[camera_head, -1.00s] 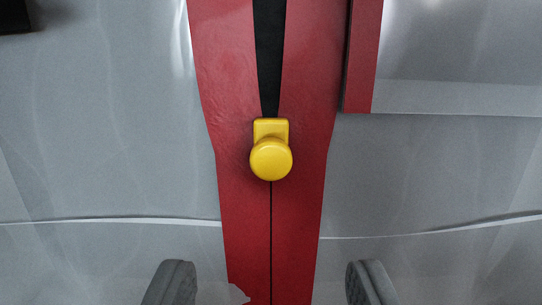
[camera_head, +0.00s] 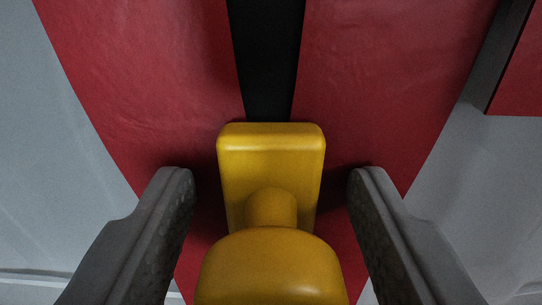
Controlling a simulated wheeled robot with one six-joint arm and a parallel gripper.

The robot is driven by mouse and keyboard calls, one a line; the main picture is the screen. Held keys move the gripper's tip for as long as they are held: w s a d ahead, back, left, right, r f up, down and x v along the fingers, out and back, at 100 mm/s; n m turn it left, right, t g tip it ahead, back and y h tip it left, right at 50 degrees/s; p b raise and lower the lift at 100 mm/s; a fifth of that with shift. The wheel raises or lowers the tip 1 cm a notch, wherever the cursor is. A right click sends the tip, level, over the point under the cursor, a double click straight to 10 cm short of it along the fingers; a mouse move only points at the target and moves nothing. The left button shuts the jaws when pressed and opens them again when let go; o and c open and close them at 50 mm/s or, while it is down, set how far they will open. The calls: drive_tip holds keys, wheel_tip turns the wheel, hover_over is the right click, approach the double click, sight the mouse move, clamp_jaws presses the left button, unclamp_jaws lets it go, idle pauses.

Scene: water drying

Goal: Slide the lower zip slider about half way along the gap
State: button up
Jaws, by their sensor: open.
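The yellow zip slider (camera_head: 271,150) sits on the red zip strips at the bottom end of a dark gap (camera_head: 268,55). Its round knob (camera_head: 270,268) sticks out toward the camera at the bottom of the view. My gripper (camera_head: 271,185) is open, with one dark grey finger on each side of the slider. Clear space shows between each finger and the slider, and neither finger appears to touch it. The lower part of the knob is cut off by the picture edge. Only one slider is in view.
Red fabric strips (camera_head: 150,85) and (camera_head: 390,80) flank the gap, with pale grey sheeting (camera_head: 40,160) beyond them on both sides. A red-faced raised edge (camera_head: 520,75) stands at the upper right. The gap above the slider is clear.

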drive_tip(key=shift+w, duration=0.2)
clamp_jaws()
wheel_tip(320, 180, up, 51)
drive_tip(key=shift+f, duration=0.15)
idle(0.3)
unclamp_jaws()
drive_tip(key=shift+f, duration=0.1)
